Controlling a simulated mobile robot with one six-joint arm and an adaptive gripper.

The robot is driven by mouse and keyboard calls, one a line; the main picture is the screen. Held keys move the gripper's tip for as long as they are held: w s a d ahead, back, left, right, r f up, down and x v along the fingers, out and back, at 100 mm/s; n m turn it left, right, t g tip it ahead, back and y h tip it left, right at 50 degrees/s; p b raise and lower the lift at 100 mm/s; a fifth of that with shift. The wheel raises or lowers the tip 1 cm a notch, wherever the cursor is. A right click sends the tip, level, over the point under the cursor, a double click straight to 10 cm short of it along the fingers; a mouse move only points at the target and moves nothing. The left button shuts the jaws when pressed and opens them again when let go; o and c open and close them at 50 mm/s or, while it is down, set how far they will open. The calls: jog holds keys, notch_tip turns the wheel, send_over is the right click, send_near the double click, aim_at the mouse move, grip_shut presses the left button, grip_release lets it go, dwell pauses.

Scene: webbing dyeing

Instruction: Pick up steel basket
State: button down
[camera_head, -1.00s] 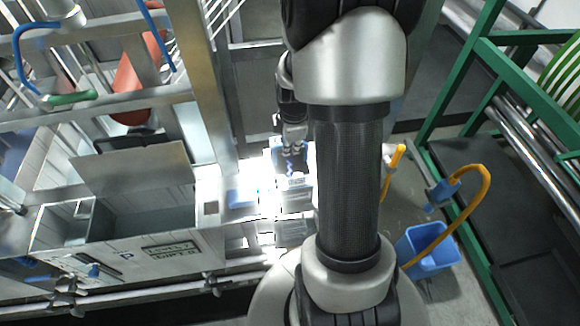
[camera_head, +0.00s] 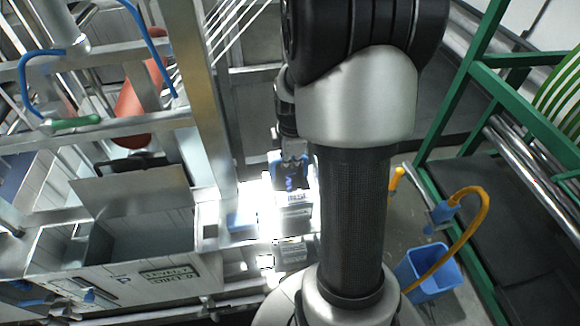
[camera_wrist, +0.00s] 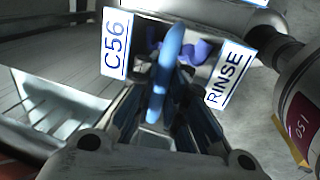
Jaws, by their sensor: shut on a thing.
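The steel basket (camera_wrist: 116,45) is just ahead of my gripper in the wrist view. It has white plates lettered "C56" and "RINSE" (camera_wrist: 230,75) and a blue handle (camera_wrist: 165,65). Blue-purple material (camera_wrist: 203,50) shows inside it. My gripper (camera_wrist: 167,100) is shut on the blue handle. In the head view my gripper (camera_head: 290,166) is above the small basket (camera_head: 296,198), in a bright spot beside my arm. Glare hides the basket's underside, so I cannot tell whether it rests on anything.
An open steel tank (camera_head: 140,240) with a raised lid stands at left, beside a steel post (camera_head: 207,110). A green rack (camera_head: 455,90) and a blue bucket (camera_head: 428,272) with a yellow hose are at right. A cylinder with a dark red label (camera_wrist: 305,115) is close at right.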

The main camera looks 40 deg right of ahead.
notch_tip(320, 180, up, 16)
jog(key=p, duration=0.1)
jog(key=shift+r+p, duration=0.25)
jog(key=shift+p, duration=0.05)
